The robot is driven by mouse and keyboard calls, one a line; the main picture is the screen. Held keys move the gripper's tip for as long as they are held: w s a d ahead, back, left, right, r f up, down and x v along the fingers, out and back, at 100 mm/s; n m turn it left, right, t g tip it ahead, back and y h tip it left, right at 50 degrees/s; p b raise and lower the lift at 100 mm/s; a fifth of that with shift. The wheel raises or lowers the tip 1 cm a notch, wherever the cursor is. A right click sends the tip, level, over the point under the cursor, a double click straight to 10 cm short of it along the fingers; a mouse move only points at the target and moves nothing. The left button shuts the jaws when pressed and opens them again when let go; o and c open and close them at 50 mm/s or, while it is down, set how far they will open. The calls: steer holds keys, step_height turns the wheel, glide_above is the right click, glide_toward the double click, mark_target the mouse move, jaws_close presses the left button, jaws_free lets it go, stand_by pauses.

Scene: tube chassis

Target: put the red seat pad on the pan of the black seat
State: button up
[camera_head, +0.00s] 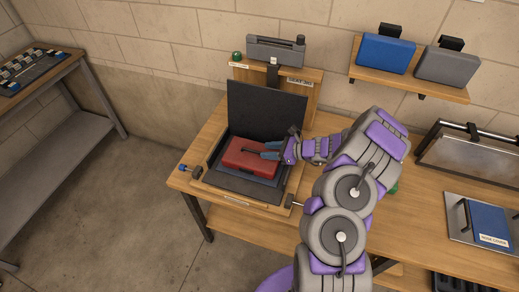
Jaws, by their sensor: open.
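The red seat pad (247,159) lies on the pan (239,185) of the black seat, inside the seat's side edges. The black seat's upright back (265,108) stands behind it. My gripper (264,149) is over the back right part of the pad. Its two grey fingers are spread apart and point left. I cannot tell whether the fingers touch the pad. My arm comes in from the right and hides part of the seat's right side.
A blue pad (386,53) and a grey pad (447,64) stand on a wall shelf (408,80). A blue-covered item (489,222) lies on a plate at the right. A grey bench (58,125) stands at the far left, with open floor between.

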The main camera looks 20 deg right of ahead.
steer(key=v, duration=0.6)
steer(key=s+a+r+n+g, duration=0.4)
steer(key=s+a+r+n, duration=0.25)
steer(key=a+r, duration=0.3)
steer(key=s+a+r+n+g, duration=0.5)
steer(key=s+a+r+n, duration=0.1)
steer(key=a+r+n, duration=0.3)
steer(key=s+a+r+n+g+h, duration=0.1)
steer(key=s+r+n+h, duration=0.15)
steer(key=s, duration=0.45)
steer(key=s+a+r+n+g+h, duration=0.1)
steer(key=s+n+h, duration=0.2)
steer(key=s, duration=0.4)
steer(key=s+d+r+n+t+h, duration=0.1)
steer(key=s+d+n+h, duration=0.3)
steer(key=s+d, duration=0.3)
steer(key=s+h, duration=0.1)
steer(key=s, duration=0.4)
steer(key=shift+s+d+r+p, duration=0.15)
steer(key=shift+r+p, duration=0.15)
steer(key=shift+p, duration=0.1)
steer(key=shift+h, duration=0.25)
steer(key=shift+f, duration=0.15)
